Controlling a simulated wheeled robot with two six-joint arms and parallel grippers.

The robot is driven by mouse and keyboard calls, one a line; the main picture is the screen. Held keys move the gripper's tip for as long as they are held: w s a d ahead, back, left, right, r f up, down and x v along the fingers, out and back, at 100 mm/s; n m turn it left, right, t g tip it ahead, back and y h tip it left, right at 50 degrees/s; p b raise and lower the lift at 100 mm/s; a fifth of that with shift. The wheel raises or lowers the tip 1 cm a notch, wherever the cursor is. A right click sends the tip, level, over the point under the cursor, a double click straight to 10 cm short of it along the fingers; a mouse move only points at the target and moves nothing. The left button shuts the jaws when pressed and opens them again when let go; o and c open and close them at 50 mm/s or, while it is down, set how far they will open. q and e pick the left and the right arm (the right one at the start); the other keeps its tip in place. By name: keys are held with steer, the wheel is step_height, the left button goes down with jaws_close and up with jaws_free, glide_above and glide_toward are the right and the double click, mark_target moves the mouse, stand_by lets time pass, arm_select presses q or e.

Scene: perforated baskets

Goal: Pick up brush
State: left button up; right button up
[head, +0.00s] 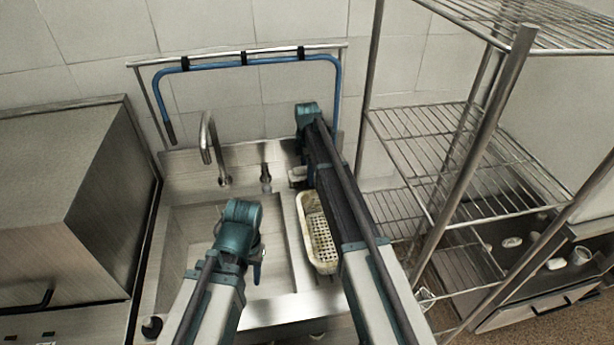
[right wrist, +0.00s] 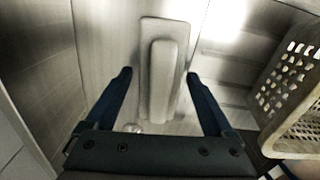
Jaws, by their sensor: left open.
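The brush (right wrist: 165,62), a pale block with a raised long grip, lies on a metal surface in the right wrist view. My right gripper (right wrist: 158,77) is open, with one blue finger on each side of the brush's near part. I see no clear contact with it. In the head view, a small pale piece beside my right arm (head: 297,175) may be the same brush; the arm hides my right gripper there. My left gripper (head: 257,270) points down over the front of the sink, apart from the brush; its fingers are mostly hidden by the wrist.
A cream perforated basket (head: 305,222) stands right of the sink basin (head: 185,235), and at the right of the right wrist view (right wrist: 262,112). A faucet (head: 208,140) rises behind the basin. A wire shelf rack (head: 470,150) stands close on the right, a steel machine (head: 60,200) on the left.

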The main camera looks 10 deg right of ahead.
steer(key=c, duration=1.2)
